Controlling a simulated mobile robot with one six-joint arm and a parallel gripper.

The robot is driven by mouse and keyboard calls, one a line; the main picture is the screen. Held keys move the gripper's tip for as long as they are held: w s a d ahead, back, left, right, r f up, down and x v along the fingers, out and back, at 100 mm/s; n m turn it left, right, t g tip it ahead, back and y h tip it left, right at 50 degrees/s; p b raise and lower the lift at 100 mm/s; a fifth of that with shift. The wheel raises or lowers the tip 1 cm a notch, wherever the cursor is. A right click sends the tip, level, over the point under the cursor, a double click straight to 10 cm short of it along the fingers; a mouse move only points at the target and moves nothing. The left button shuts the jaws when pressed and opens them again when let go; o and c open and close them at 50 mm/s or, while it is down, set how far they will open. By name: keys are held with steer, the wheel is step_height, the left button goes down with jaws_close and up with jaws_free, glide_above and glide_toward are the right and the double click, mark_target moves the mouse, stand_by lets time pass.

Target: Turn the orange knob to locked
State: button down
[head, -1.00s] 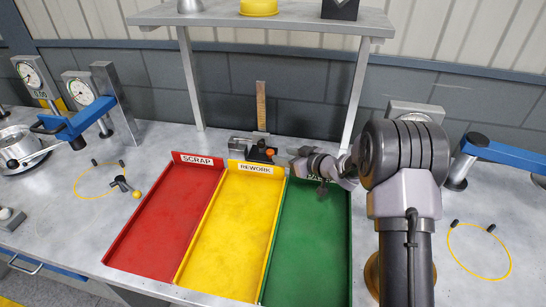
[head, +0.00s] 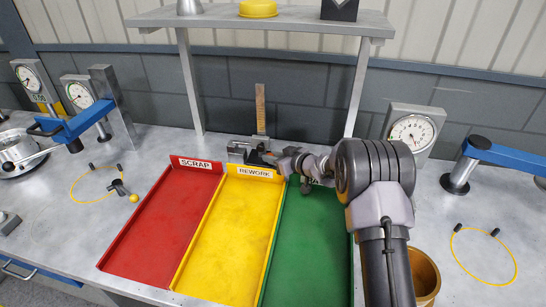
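A small grey metal fixture (head: 238,150) stands at the back of the bench, behind the yellow REWORK tray. A small patch of orange, which looks like the orange knob (head: 266,153), shows at the fixture's right side, mostly hidden by my gripper. My gripper (head: 274,157) reaches in from the right and its tip is at or very close to the knob. I cannot tell whether it touches the knob or whether the fingers are open or shut. The knob's setting cannot be read.
Red SCRAP (head: 110,262), yellow REWORK (head: 180,274) and green (head: 263,293) trays lie in front. An upright ruler (head: 260,108) stands behind the fixture. A shelf (head: 285,20) spans overhead. A dial gauge (head: 413,131) and a brass-coloured cup (head: 424,275) are beside my arm.

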steer(key=shift+b, duration=0.3)
steer(key=m+h+b, duration=0.1)
steer(key=b, duration=0.1)
steer(key=m+t+h+b, duration=0.1)
steer(key=b, duration=0.1)
steer(key=m+t+h+b, duration=0.1)
steer(key=b, duration=0.1)
steer(key=shift+s+a+f, duration=0.15)
steer(key=shift+a+f, duration=0.1)
steer(key=shift+f, duration=0.15)
steer(key=m+h+b, duration=0.1)
steer(key=b, duration=0.2)
steer(key=shift+a+r+t, duration=0.1)
steer(key=shift+t, duration=0.2)
steer(key=shift+s+r+m+h+b, duration=0.1)
steer(key=shift+r+m+h+b, duration=0.1)
steer(key=shift+m+h, duration=0.3)
steer(key=shift+r+m+h+b, duration=0.15)
steer(key=shift+m+h, duration=0.25)
steer(key=shift+h, duration=0.2)
steer(key=shift+t, duration=0.3)
steer(key=c, duration=1.2)
jaws_free()
